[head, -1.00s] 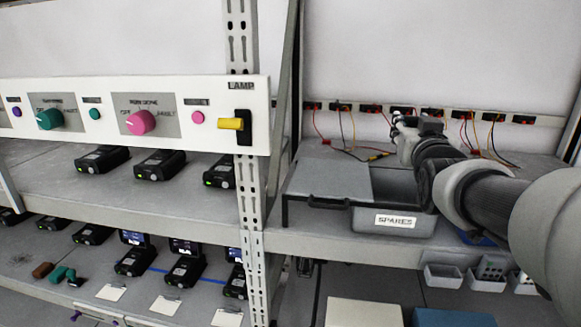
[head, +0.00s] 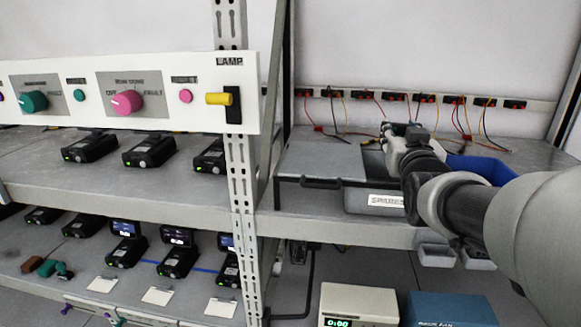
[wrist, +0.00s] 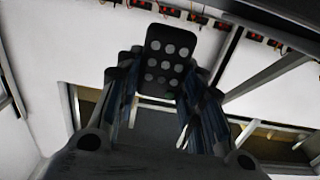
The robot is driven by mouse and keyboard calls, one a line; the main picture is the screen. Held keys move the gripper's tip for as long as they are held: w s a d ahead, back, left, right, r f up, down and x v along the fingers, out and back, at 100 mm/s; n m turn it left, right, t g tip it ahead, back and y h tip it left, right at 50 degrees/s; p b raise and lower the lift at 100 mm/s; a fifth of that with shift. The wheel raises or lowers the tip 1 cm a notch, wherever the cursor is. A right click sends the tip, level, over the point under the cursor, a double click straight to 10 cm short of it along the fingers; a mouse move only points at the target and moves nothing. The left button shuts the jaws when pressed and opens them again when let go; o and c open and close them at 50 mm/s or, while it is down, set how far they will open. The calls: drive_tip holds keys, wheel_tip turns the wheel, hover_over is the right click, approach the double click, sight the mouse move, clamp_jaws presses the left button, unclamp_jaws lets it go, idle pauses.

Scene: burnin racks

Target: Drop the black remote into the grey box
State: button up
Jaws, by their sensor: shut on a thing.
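The black remote (wrist: 170,58), with rows of round grey buttons, stands up between the two fingers of my gripper (wrist: 165,80) in the wrist view. The fingers are shut on it. In the head view my gripper (head: 390,130) is above the shelf at the back of the grey box, and the remote is too small there to make out. The grey box (head: 356,203), labelled SPARES, sits on the right shelf. A grey panel with a black front handle lies at its left. My arm hides the box's right part and much of its opening.
A blue bin (head: 482,168) stands right of the grey box, partly behind my arm. Wires hang from a socket strip (head: 425,98) on the back wall. A metal upright (head: 240,180) and a control panel (head: 200,75) stand at left. Small white bins (head: 436,256) sit below the shelf.

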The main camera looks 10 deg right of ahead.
drive_tip(key=o, duration=1.1)
drive_tip(key=v, duration=1.2)
drive_tip(key=s+a+f+n+g+y+b, duration=0.1)
drive_tip(key=s+a+f+g+b, duration=0.3)
drive_tip(key=f, duration=1.1)
drive_tip(key=s+a+f+n+g+y+b, duration=0.1)
drive_tip(key=s+a+f+g+b, duration=0.3)
drive_tip(key=s+f+b, duration=0.6)
drive_tip(key=s+a+f+n+g+y+b, duration=0.1)
drive_tip(key=s+a+f+g+y+b, duration=0.2)
drive_tip(key=f, duration=1.9)
drive_tip(key=s+a+g+b, duration=0.1)
drive_tip(key=s+b, duration=0.3)
drive_tip(key=b, duration=0.4)
drive_tip(key=shift+s+a+f+g+b, duration=0.3)
drive_tip(key=shift+a+g, duration=0.1)
drive_tip(key=shift+a, duration=0.1)
